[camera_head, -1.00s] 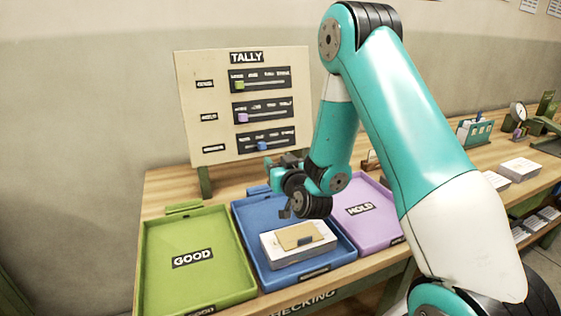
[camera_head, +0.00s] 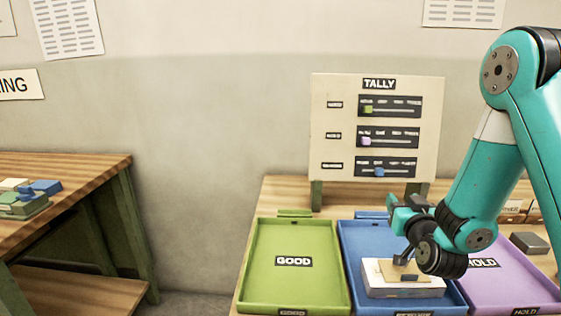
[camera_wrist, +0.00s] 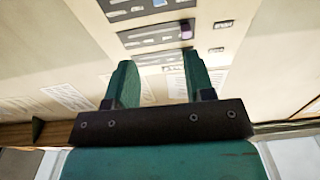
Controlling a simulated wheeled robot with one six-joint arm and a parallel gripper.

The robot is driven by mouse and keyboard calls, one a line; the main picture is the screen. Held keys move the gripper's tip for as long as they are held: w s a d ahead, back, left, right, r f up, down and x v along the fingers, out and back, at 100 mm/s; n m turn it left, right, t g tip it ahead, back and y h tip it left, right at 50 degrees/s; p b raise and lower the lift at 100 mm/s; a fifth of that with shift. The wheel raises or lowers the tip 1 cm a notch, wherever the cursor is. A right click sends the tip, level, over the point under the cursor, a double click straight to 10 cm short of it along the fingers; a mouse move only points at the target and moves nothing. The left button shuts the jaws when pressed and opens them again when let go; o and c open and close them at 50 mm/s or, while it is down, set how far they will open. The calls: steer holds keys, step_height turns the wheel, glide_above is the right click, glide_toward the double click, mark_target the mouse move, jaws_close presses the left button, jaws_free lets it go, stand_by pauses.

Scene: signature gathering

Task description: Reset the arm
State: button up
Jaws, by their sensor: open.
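My gripper (camera_head: 408,215) is above the blue tray (camera_head: 352,250), near its back, in the head view. In the wrist view my gripper (camera_wrist: 158,82) shows two green fingers spread apart with nothing between them. The tally board (camera_wrist: 225,35) fills much of the wrist view beyond the fingers. My arm comes in from the right in the head view and hides part of the blue tray and of the purple tray.
The blue tray holds a white stack (camera_head: 402,289) with a tan piece (camera_head: 392,268) on top. A green tray (camera_head: 293,285) marked GOOD is at left, a purple tray (camera_head: 505,290) at right. The TALLY board (camera_head: 325,115) stands behind. Another wooden table (camera_head: 60,170) is at far left.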

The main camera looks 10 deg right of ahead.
steer(key=s+a+r+n+g+y+p, duration=0.1)
steer(key=s+a+r+n+g+y, duration=0.15)
steer(key=a, duration=0.35)
steer(key=s+a+r+n+g+y+p, duration=0.1)
steer(key=s+a+r+g+y, duration=0.15)
steer(key=a, duration=0.35)
steer(key=s+a+r+n+g+y+p, duration=0.1)
steer(key=a+r+g+y, duration=0.1)
steer(key=a+g+y, duration=0.3)
steer(key=s+a+r+n+g, duration=0.1)
steer(key=s+a+r+g, duration=0.1)
steer(key=s, duration=0.5)
steer(key=s+a+r+n+g+h+p, duration=0.1)
steer(key=s+a+r+n+g, duration=0.1)
steer(key=s, duration=0.6)
steer(key=s+a+r+n+g+p, duration=0.1)
steer(key=s+a+r+n+g, duration=0.1)
steer(key=s, duration=0.5)
steer(key=shift+s+g+h, duration=0.4)
steer(key=shift+g, duration=0.4)
steer(key=shift+a, duration=0.1)
